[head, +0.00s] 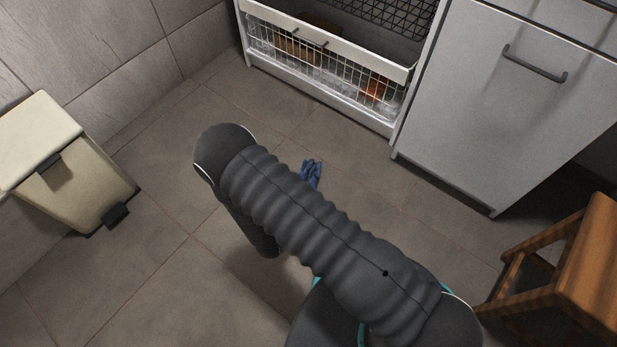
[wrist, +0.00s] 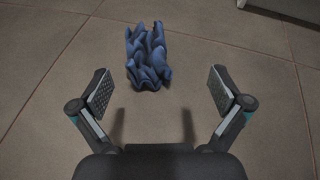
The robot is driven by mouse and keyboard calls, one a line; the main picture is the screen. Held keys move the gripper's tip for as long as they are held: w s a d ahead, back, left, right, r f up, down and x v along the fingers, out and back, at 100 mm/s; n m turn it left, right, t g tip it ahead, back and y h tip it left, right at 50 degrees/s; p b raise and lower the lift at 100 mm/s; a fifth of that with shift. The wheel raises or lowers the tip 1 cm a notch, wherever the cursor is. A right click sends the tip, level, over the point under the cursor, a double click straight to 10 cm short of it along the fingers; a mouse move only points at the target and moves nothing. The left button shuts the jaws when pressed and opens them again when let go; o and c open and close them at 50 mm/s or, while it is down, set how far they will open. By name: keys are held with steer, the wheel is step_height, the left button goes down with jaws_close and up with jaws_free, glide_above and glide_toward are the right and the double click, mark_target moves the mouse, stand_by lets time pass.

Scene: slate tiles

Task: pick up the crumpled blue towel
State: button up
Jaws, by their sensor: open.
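The crumpled blue towel (wrist: 148,58) lies on the tiled floor in the wrist view, ahead of my gripper and roughly centred between its fingers. In the head view only a small part of the towel (head: 311,172) shows past my arm, which hides the rest. My gripper (wrist: 159,92) is open and empty, its two padded fingers wide apart. The towel appears beyond the fingertips, and neither finger touches it. My gripper is hidden behind my arm in the head view.
A beige pedal bin (head: 75,190) stands at the left. A white unit with a wire basket (head: 330,65) is at the back, beside a white cabinet (head: 505,95). A wooden stool (head: 585,265) is at the right. The floor (head: 150,270) around the towel looks clear.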

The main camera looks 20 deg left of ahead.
mark_target(308, 178)
steer(key=f, duration=0.1)
steer(key=s+f+n, duration=0.1)
steer(key=s+f+y, duration=0.1)
steer(key=shift+a+f, duration=0.1)
steer(key=shift+a, duration=0.25)
steer(key=shift+w+f+n, duration=0.15)
steer(key=shift+f+n, duration=0.15)
steer(key=b+x, duration=0.1)
steer(key=x, duration=0.6)
steer(key=shift+w+a+f, duration=0.15)
steer(key=shift+w, duration=0.1)
steer(key=shift+a+r+x, duration=0.15)
steer(key=shift+x, duration=1.3)
steer(key=shift+a+r+x, duration=0.15)
steer(key=shift+x, duration=1.3)
steer(key=shift+w, duration=0.1)
steer(key=c, duration=0.7)
